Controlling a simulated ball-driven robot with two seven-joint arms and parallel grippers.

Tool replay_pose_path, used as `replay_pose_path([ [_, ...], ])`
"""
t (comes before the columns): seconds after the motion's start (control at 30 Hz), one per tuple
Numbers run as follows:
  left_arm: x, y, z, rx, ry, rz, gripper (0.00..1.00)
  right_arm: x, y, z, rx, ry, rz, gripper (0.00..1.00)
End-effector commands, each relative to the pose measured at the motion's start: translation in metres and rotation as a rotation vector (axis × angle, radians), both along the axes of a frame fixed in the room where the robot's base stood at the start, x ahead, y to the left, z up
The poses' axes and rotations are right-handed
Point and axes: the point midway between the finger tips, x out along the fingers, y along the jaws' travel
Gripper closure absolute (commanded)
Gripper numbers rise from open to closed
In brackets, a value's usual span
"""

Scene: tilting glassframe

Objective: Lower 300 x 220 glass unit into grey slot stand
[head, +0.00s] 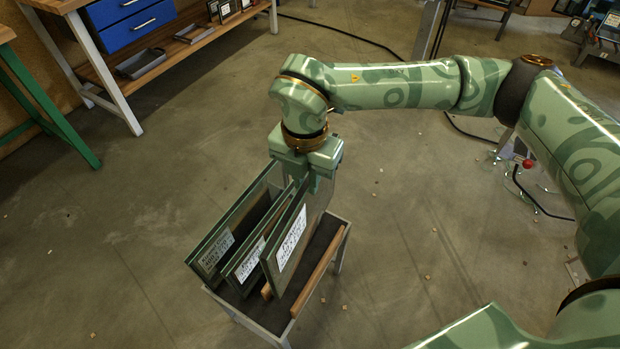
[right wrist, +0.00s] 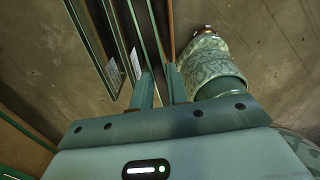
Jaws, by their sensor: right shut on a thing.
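The grey slot stand (head: 341,247) is on the floor below my right arm, with wooden strips along its slots. Several framed glass panes lean in it. The nearest glass unit (head: 305,243), with a white label too small to read surely, is tilted in the stand's right part. My right gripper (head: 318,182) is shut on this unit's top edge at its far end. In the right wrist view the two fingers (right wrist: 162,78) have the pane's edge (right wrist: 152,38) between them. Whether its bottom edge rests in a slot is hidden. My left gripper is not in view.
Two other labelled panes, a left one (head: 222,245) and a middle one (head: 247,262), stand close beside the held unit. A workbench with blue drawers (head: 131,20) is at the back left. Floor around the stand is mostly clear; cables lie at the right.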

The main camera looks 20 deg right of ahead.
Motion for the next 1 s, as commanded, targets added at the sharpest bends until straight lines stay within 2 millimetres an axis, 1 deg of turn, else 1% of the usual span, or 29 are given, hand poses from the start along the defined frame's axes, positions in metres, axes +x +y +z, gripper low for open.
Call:
replay_pose_path([
  [0.1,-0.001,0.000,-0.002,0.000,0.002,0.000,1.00,0.001,0.002,0.001,0.004,-0.005,-0.072,1.00],
  [0.2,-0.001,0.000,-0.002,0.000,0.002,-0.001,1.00,0.002,0.002,0.001,0.004,-0.005,-0.096,1.00],
  [0.5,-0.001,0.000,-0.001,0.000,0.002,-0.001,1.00,0.002,0.002,0.002,0.004,-0.005,-0.098,1.00],
  [0.67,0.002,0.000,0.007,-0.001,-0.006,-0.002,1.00,0.002,0.001,0.005,0.008,-0.007,-0.100,1.00],
  [0.7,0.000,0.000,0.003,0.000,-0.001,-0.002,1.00,0.002,0.001,-0.002,0.008,-0.004,-0.099,1.00],
  [1.0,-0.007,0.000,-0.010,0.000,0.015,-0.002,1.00,0.002,0.001,-0.039,0.008,-0.001,-0.100,1.00],
])
